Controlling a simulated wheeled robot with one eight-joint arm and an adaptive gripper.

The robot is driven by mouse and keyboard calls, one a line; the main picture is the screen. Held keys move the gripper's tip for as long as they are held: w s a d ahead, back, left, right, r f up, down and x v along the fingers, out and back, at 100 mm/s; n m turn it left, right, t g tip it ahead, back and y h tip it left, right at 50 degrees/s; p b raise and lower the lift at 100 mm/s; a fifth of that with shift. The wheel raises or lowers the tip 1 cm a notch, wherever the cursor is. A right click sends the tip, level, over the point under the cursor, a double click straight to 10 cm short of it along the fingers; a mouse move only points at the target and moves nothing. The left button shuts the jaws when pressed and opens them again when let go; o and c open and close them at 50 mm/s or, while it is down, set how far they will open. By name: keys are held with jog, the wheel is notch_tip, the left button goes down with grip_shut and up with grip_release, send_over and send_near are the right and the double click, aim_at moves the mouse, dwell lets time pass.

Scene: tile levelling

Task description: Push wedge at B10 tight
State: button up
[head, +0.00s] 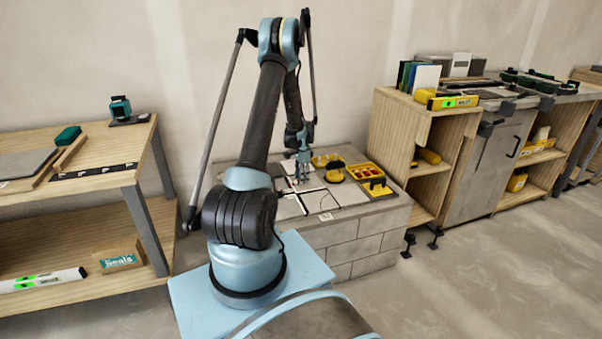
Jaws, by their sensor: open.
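My gripper (303,178) is open and points down over the tiles on the block-built bench (358,240). The light tiles (320,200) lie on its top with dark and white strips between them. The wedge at B10 is too small to pick out, and my gripper and arm hide part of the tile area. I cannot tell whether my fingertips touch anything.
A yellow tray (367,171) with red and yellow pieces stands right of the tiles, near a yellow-and-black tool (336,174). A wooden shelf (398,140) stands close on the right. A wooden table (100,160) stands left. Floor at right front is clear.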

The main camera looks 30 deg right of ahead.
jog(key=shift+f, duration=0.35)
grip_shut()
dwell(0.4)
